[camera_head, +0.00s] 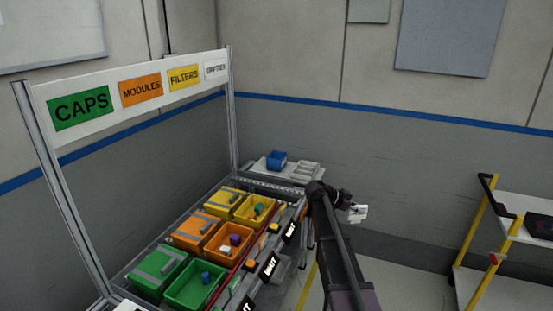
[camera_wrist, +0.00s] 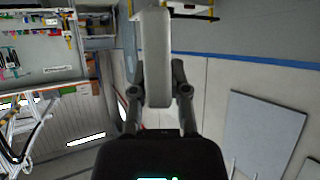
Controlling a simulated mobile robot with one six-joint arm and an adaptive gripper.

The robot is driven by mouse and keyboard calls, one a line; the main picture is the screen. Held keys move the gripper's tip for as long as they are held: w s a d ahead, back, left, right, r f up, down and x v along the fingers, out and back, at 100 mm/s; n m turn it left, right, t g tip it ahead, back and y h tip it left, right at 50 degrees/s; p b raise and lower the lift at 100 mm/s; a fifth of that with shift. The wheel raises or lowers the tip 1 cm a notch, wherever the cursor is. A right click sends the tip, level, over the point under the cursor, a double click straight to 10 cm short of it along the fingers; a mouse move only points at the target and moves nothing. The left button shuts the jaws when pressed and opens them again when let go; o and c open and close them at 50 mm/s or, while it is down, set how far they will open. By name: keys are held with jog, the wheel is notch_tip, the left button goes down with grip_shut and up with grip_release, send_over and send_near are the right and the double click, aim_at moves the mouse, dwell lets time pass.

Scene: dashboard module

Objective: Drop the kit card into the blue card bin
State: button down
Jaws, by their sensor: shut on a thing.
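My gripper (camera_head: 347,206) is out past the right side of the rack, in open air. It is shut on the kit card (camera_head: 359,213), a small white piece sticking out to its right. In the wrist view the card (camera_wrist: 155,60) shows as a pale grey slab between the two dark fingers of my gripper (camera_wrist: 158,85). The blue card bin (camera_head: 276,160) sits on the light shelf at the far end of the rack, to the left of and behind my gripper. The card is well apart from the bin. The inside of the bin cannot be made out.
Grey-white trays (camera_head: 305,169) lie beside the blue bin. Yellow, orange and green bins (camera_head: 195,287) fill the rack, under a sign board (camera_head: 137,90) on posts. A yellow-framed cart (camera_head: 487,225) stands at the right. The floor between rack and cart looks free.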

jog(key=shift+r+p, duration=1.7)
jog(key=shift+r, duration=0.55)
jog(key=shift+s, duration=0.1)
